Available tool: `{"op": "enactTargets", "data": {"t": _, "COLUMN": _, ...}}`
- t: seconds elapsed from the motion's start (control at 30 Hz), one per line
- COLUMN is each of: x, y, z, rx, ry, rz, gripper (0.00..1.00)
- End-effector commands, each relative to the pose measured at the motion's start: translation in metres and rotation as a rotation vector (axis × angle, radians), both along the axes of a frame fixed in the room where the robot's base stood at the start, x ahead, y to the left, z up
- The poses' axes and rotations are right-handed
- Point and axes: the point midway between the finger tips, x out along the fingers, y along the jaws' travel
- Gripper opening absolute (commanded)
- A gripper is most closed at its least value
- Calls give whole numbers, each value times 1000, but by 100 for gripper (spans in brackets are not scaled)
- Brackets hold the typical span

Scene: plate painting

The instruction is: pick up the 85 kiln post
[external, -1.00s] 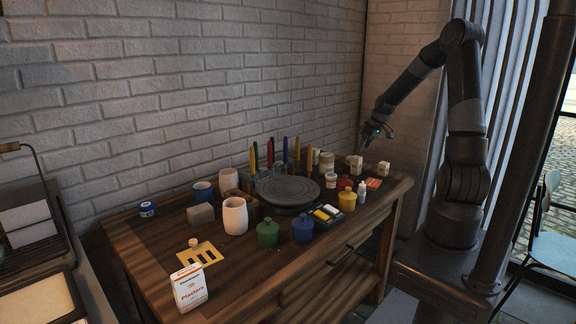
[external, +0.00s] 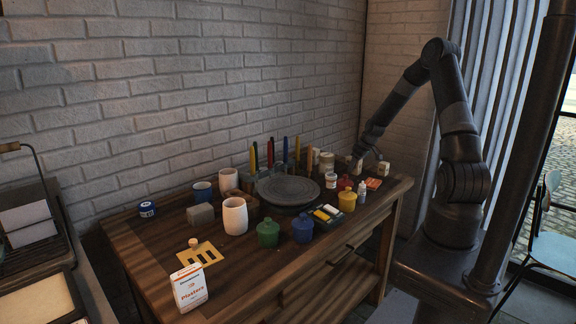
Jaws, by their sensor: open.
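Small pale blocks that look like kiln posts stand at the back right of the table. One post (external: 355,168) is left of my gripper, and another post (external: 383,168) is to its right. Their number markings are too small to read, so I cannot tell which is the 85. My gripper (external: 369,155) is open and low, just above or among the posts. Its fingers are small and dark in this view, and I cannot tell whether they touch a post.
Red and yellow jars (external: 347,200), a white bottle (external: 362,191) and orange sticks (external: 373,183) stand in front of the posts. A round turntable (external: 288,190) and upright tools are to the left. The brick wall is close behind.

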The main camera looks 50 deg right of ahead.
Motion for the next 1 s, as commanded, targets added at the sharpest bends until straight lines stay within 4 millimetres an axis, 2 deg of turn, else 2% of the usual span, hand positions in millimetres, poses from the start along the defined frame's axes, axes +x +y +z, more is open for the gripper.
{"op": "enactTargets", "data": {"t": 0.23, "x": 1, "y": 0, "z": -1, "rx": -1, "ry": -1, "rz": 1, "gripper": 60}}
{"op": "enactTargets", "data": {"t": 0.9, "x": 1, "y": 0, "z": 0, "rx": -1, "ry": 0, "rz": 1, "gripper": 6}}
{"op": "enactTargets", "data": {"t": 1.0, "x": 1, "y": 0, "z": 0, "rx": -1, "ry": -1, "rz": 1, "gripper": 6}}
